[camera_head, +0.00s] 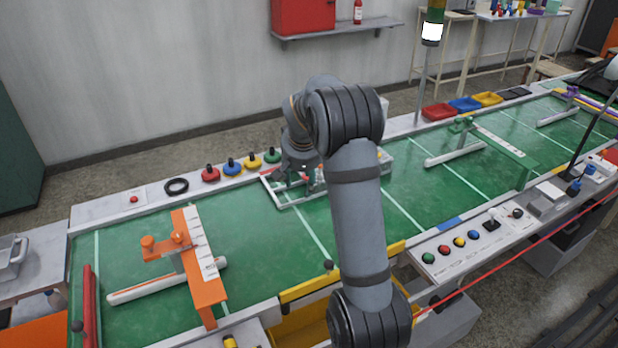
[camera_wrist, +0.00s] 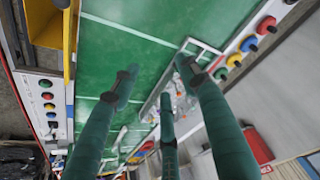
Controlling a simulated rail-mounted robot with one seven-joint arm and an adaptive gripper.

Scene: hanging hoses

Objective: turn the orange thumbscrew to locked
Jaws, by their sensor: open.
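A white tube (camera_head: 135,292) lies on the green table under the fixture. Whether the thumbscrew is locked is too small to tell. My gripper (camera_head: 290,180) is well to the right of the fixture and farther back, over a white frame, partly hidden by my arm. In the wrist view my gripper (camera_wrist: 157,80) has its fingers spread, with nothing between them. The thumbscrew does not show there.
The white frame (camera_head: 292,205) lies below my gripper. Several coloured knobs (camera_head: 231,166) line the back edge, and buttons (camera_head: 443,249) line the front edge. Green table (camera_head: 255,250) between the orange fixture and the white frame is clear.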

